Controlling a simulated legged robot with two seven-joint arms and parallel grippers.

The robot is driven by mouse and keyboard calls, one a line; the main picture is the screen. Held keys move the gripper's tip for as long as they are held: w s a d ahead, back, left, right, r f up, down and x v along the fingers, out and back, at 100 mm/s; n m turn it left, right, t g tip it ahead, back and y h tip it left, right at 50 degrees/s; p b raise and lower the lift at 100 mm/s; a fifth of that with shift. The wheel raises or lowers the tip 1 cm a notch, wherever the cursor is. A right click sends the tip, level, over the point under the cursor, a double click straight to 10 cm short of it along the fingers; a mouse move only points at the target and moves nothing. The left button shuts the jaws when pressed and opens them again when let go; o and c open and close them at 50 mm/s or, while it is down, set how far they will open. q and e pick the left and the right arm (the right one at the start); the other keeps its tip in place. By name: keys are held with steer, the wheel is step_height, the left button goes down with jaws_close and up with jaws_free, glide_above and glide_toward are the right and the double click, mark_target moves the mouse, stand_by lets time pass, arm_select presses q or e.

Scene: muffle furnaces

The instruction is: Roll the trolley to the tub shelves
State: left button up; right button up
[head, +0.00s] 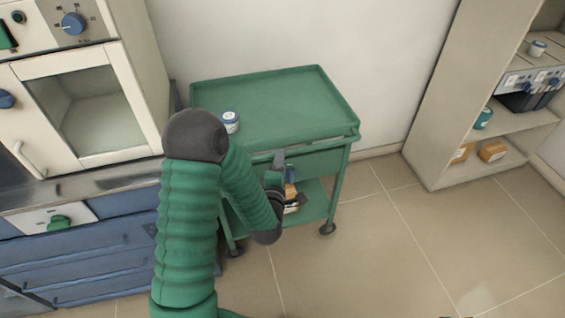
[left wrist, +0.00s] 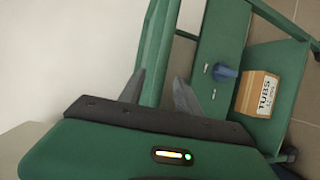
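The green trolley (head: 280,105) stands against the wall beside the furnace bench. A white-and-blue tub (head: 231,121) is on its top tray, close to my arm. My left gripper (head: 279,162) is at the trolley's front handle rail. In the left wrist view, the two fingers of that gripper (left wrist: 160,82) are apart, with a green rail (left wrist: 155,45) running between them; contact is unclear. My arm hides the trolley's left front. The beige tub shelves (head: 435,120) stand at the right.
A furnace (head: 85,100) sits on a blue-drawered bench (head: 90,250) at the left. A box marked TUBS (left wrist: 258,93) lies on the trolley's lower shelf. The tiled floor (head: 400,250) in front of the trolley and shelves is clear.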

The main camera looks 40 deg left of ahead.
arm_select(q)
steer(key=w+a, duration=0.1)
steer(key=w+a+f, duration=0.1)
steer(key=w+a, duration=0.1)
steer(key=w, duration=0.1)
steer(key=shift+a+f, duration=0.25)
steer(key=shift+a, duration=0.15)
steer(key=shift+d+r, duration=0.2)
steer(key=shift+d, duration=0.3)
steer(key=shift+c, duration=0.7)
steer(key=shift+d, duration=0.1)
steer(key=shift+c, duration=1.1)
steer(key=c, duration=0.5)
steer(key=shift+a, duration=0.2)
jaws_close()
steer(key=shift+s+a, duration=0.15)
